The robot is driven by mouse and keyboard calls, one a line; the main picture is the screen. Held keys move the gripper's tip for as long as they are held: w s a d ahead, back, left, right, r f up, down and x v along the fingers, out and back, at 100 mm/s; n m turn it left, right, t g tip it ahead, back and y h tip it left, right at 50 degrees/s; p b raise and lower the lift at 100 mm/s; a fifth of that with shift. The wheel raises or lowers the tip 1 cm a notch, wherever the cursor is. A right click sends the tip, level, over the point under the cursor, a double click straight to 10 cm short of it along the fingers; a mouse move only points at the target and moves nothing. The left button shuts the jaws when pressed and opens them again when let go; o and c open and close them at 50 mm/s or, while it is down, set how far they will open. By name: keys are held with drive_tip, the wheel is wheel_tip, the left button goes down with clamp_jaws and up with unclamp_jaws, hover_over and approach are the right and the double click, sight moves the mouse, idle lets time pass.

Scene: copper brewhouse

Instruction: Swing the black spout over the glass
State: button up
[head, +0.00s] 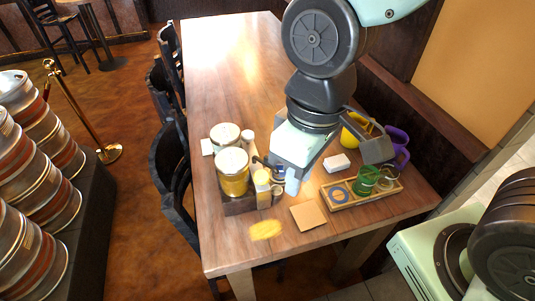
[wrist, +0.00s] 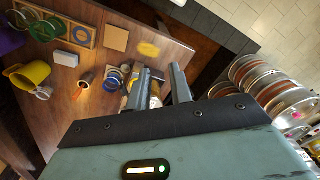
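Two lidded jars of amber liquid stand on the table; the front jar (head: 233,178) is in a dark wooden holder. A small dark shape, which looks like the black spout (head: 260,161), sticks out to the right of the jars.
A wooden tray (head: 345,204) with green and blue rings lies at right. A white block (head: 336,163), yellow mug (head: 352,137), purple mug (head: 399,148), tan coaster (head: 309,214) and yellow cloth (head: 266,230) are around. The table's far half (head: 230,60) is clear. Chairs line its left edge.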

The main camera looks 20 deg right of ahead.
drive_tip(key=w+a+p, duration=0.1)
drive_tip(key=w+p, duration=0.4)
drive_tip(key=w, duration=0.8)
drive_tip(key=p, duration=0.3)
hover_over(265, 162)
drive_tip(key=d, duration=0.1)
wheel_tip(265, 162, down, 4)
drive_tip(key=shift+m+h, duration=0.3)
drive_tip(key=shift+h, duration=0.1)
wheel_tip(265, 162, down, 17)
drive_tip(key=p, duration=0.5)
drive_tip(key=shift+s+f, duration=0.1)
clamp_jaws()
